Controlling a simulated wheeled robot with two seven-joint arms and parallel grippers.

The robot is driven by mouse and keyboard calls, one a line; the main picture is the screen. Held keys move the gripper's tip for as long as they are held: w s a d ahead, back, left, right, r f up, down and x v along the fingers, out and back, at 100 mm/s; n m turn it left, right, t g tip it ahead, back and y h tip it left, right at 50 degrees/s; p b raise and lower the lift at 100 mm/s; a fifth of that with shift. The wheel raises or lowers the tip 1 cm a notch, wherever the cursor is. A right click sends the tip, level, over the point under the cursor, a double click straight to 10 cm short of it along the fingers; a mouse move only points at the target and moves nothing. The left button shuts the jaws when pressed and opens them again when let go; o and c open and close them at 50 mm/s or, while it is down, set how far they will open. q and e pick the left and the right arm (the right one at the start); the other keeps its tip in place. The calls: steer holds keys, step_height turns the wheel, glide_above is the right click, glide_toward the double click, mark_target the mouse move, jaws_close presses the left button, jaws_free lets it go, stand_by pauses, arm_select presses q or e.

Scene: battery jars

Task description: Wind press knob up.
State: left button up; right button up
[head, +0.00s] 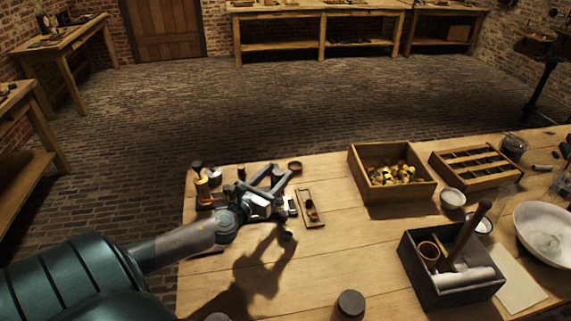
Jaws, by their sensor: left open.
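My left gripper (281,173) reaches over the near table's left end, its two grey fingers apart and pointing away to the upper right. I see nothing clearly held between them. I cannot make out the press or its knob for certain; the gripper and wrist cover part of this end of the table. Small dark and brass-coloured pieces (203,188) stand left of the gripper, close to my wrist. My right gripper is not in view.
A narrow tray (318,222) with small parts lies right of the gripper. The table's (340,265) front middle is mostly clear.

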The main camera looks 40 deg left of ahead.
arm_select(q)
steer(key=shift+w+a+p, duration=0.15)
steer(key=shift+w+p, duration=0.05)
steer(key=shift+w, duration=1.1)
steer(key=shift+w+a+p, duration=0.15)
steer(key=shift+w+p, duration=0.05)
steer(key=shift+w, duration=1.05)
steer(key=c, duration=1.1)
